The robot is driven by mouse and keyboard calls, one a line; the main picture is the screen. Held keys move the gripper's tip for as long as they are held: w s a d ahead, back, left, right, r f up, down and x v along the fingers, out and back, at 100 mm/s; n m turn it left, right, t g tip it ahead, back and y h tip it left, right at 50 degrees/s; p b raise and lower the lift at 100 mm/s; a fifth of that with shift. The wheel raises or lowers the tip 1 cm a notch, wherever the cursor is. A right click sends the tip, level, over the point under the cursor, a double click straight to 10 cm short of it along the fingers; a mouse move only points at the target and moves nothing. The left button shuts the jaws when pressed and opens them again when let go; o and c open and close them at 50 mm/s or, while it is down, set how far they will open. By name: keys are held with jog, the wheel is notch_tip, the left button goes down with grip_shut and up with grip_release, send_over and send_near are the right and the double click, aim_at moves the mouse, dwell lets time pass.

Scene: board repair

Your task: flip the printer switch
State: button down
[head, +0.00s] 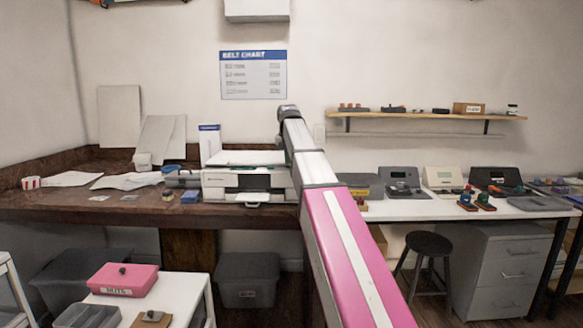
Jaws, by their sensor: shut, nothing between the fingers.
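The printer (222,190), a white and dark grey box, stands on the brown wooden bench against the back wall. Its front tray sticks out toward me. No switch can be made out on it at this size. My pink and white arm rises from the lower right and bends at a dark joint above the printer's right end. It covers what lies just to the right of the printer. My gripper is hidden behind the arm, and its fingers do not show.
The brown bench (140,210) holds papers, a red-striped cup (31,183) and small parts left of the printer. A white table (425,209) with several devices stands at right. A black stool (428,245) and a white cart (185,293) with a pink box (124,279) stand in front.

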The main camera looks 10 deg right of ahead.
jog(key=shift+f, duration=0.55)
jog(key=shift+r, duration=0.1)
dwell(0.3)
jog(key=shift+r, duration=3.45)
